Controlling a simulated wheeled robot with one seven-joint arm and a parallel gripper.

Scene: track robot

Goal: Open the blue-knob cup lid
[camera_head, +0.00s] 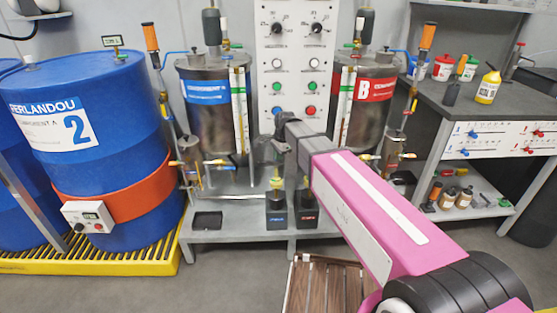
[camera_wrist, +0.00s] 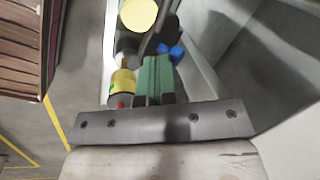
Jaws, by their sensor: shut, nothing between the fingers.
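A blue lobed knob (camera_wrist: 175,50) shows in the wrist view, just beyond and to the right of my fingertips, partly hidden by them. The cup lid under it cannot be made out. My gripper (camera_wrist: 157,62) has its green fingers together, with nothing visible between them. I cannot tell whether they touch the knob. In the head view my pink arm reaches to the middle, and the gripper end (camera_head: 284,128) is in front of the panel; its fingertips are hard to make out. Below stand two dark containers, one with a blue label (camera_head: 277,213) and one with a red label (camera_head: 306,208).
Two steel tanks (camera_head: 212,118) (camera_head: 366,118) flank a control panel (camera_head: 296,60). A blue drum (camera_head: 100,165) stands left on a yellow pallet (camera_head: 90,262). A grey bench (camera_head: 455,100) with bottles is at right. In the wrist view, a yellow-topped round thing (camera_wrist: 138,14) and a yellow fitting (camera_wrist: 123,82) are close to the fingers.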

